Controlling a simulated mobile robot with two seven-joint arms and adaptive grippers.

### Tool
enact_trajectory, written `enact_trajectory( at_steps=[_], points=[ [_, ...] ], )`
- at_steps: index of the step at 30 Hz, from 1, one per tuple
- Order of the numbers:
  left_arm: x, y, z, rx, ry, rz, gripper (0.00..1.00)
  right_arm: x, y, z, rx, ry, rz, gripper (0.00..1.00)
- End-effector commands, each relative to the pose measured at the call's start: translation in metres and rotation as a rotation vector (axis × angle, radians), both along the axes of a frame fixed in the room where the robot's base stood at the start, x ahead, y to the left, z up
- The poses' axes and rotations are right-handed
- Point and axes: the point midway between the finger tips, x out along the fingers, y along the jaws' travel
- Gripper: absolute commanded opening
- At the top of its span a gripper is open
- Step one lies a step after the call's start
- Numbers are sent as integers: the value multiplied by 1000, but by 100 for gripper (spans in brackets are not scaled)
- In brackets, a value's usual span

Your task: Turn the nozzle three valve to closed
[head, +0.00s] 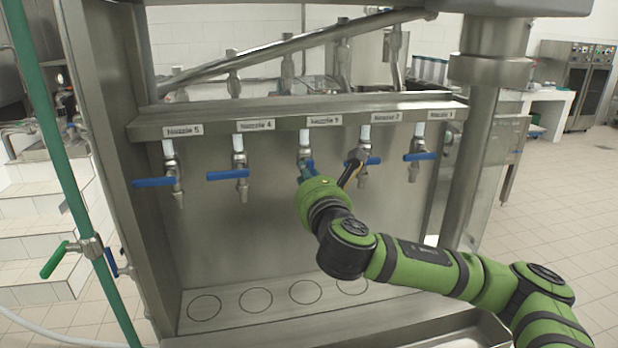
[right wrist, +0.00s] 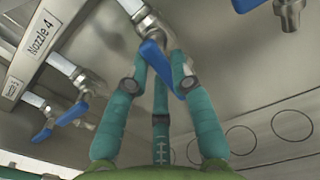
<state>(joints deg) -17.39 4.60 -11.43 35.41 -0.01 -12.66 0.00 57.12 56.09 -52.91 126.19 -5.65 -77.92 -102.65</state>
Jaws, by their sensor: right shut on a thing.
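The nozzle three valve (head: 305,140) is the middle one of the row, under the label reading "Nozzle 3" (head: 324,121). My right gripper (head: 307,172) is at this valve and hides most of its blue handle. In the right wrist view the blue handle (right wrist: 157,62) lies slanted between the teal fingers of my right gripper (right wrist: 160,80), which is shut on it. My left gripper is not in view.
Blue valve handles of nozzle 5 (head: 154,182), nozzle 4 (head: 228,174) and nozzle 1 (head: 420,156) lie roughly level. Nozzle 2's valve (head: 363,180) is close right of my gripper, partly behind a dark piece. Circles mark the empty tray (head: 230,318) below. A green pipe (head: 62,160) stands left.

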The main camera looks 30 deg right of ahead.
Motion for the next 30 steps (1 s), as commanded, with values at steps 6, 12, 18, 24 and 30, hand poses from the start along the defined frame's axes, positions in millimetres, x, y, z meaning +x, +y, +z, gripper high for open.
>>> enact_trajectory(
  at_steps=[6, 12, 18, 24, 30],
  points=[
    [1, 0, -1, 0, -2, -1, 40, 1, 3, 1, 163, -41, 0, 0],
    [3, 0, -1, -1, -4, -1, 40, 1, 5, 3, 346, -89, 0, 0],
    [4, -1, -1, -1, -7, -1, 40, 2, 7, 6, 530, -138, 1, 0],
    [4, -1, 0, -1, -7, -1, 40, 2, 8, 9, 714, -186, 0, 0],
    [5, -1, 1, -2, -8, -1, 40, 2, 9, 12, 899, -234, 1, 0]
  ],
)
